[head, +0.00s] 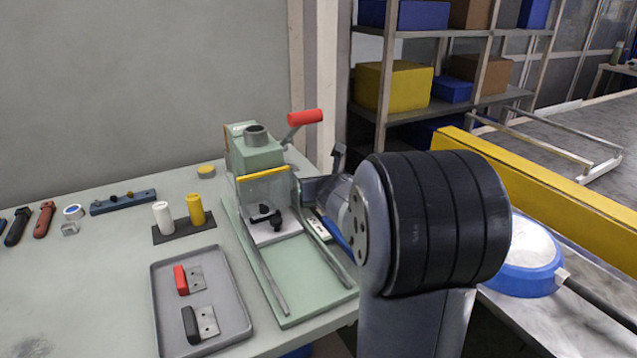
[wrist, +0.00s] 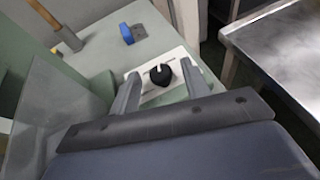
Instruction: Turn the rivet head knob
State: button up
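The rivet head knob (wrist: 160,75) is a black round knob with a white pointer mark, on a white plate (wrist: 178,58) in the wrist view. My gripper (wrist: 160,69) is open, with one grey finger on each side of the knob and a visible gap to each. I cannot tell how far the fingertips are above the plate. In the head view my arm hides the knob; part of its white plate (head: 320,229) shows beside the green press (head: 255,155).
The press has a red-handled lever (head: 305,117) and a clear guard (head: 265,192) close to my wrist. A grey tray (head: 204,338) with red and black handled parts lies front left. A blue pan (head: 527,255) rests on the metal surface at right.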

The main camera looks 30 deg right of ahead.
jog(key=shift+s, duration=0.1)
jog(key=p+v, duration=0.2)
jog(key=v, duration=0.7)
jog(key=shift+s+r+p, duration=0.2)
jog(key=shift+r+p, duration=0.1)
jog(key=shift+p, duration=0.05)
jog(key=shift+s+a, duration=0.2)
jog(key=shift+s, duration=0.3)
